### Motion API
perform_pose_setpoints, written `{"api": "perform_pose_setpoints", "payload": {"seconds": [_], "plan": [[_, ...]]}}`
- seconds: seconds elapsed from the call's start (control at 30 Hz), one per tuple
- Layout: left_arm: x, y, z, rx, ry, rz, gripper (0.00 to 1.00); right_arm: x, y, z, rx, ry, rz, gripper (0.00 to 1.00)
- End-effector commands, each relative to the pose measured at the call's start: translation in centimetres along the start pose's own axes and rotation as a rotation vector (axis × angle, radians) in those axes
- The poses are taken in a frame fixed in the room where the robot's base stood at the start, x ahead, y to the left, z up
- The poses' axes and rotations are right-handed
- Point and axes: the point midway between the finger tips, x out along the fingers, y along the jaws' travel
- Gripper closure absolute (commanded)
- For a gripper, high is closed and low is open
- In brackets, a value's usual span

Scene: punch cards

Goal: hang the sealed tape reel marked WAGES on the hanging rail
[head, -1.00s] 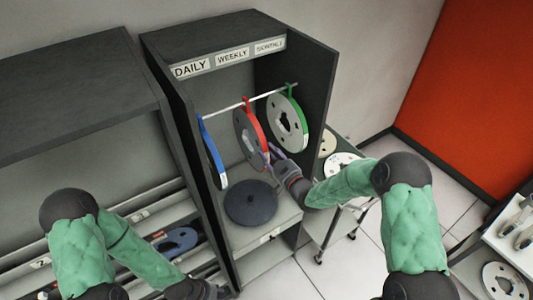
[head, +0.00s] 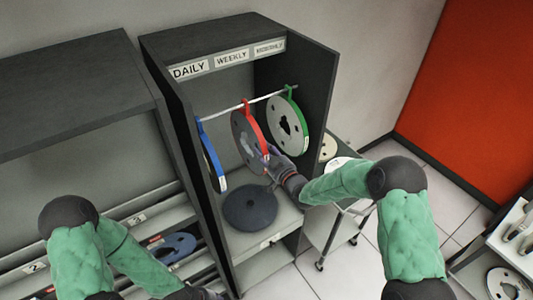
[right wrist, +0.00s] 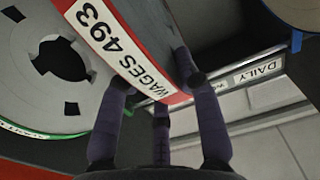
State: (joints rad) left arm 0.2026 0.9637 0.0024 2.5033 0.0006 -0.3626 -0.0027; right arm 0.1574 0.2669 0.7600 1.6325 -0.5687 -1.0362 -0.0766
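The WAGES reel (head: 239,130) is grey with a red band and a red hook. In the head view it is at the white hanging rail (head: 222,110), its hook top level with the rail, between a blue and a green reel. In the right wrist view its red rim shows the label WAGES 493 (right wrist: 112,42). My right gripper (head: 269,157) is at its lower right edge. In the right wrist view its fingers (right wrist: 158,88) lie on both sides of the rim and appear closed on it. My left gripper (head: 200,292) is at the bottom edge, fingers unclear.
The blue reel (head: 211,160) and green reel (head: 287,124) hang close on either side. A dark round disc (head: 250,206) lies on the cabinet shelf below. Signs DAILY (head: 189,71) and WEEKLY (head: 232,58) line the top. The cabinet's right wall (head: 320,90) stands near my right arm.

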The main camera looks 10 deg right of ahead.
Motion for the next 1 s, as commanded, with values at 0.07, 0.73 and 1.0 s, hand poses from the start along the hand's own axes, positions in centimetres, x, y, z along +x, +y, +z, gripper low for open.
{"api": "perform_pose_setpoints", "payload": {"seconds": [0.07, 0.73, 1.0], "plan": [[0.0, 0.0, 0.0, 0.000, 0.000, 0.000, 0.63, 0.1, 0.0, -0.3, -0.003, 0.007, -0.001, 1.00], [-0.3, 0.1, 0.0, 0.000, 0.000, 0.000, 0.63, 0.1, 0.0, -1.6, -0.003, 0.007, 0.000, 1.00], [-0.5, 0.2, 0.0, 0.000, 0.000, 0.000, 0.63, 0.1, 0.0, -2.3, -0.003, 0.008, 0.000, 1.00]]}}
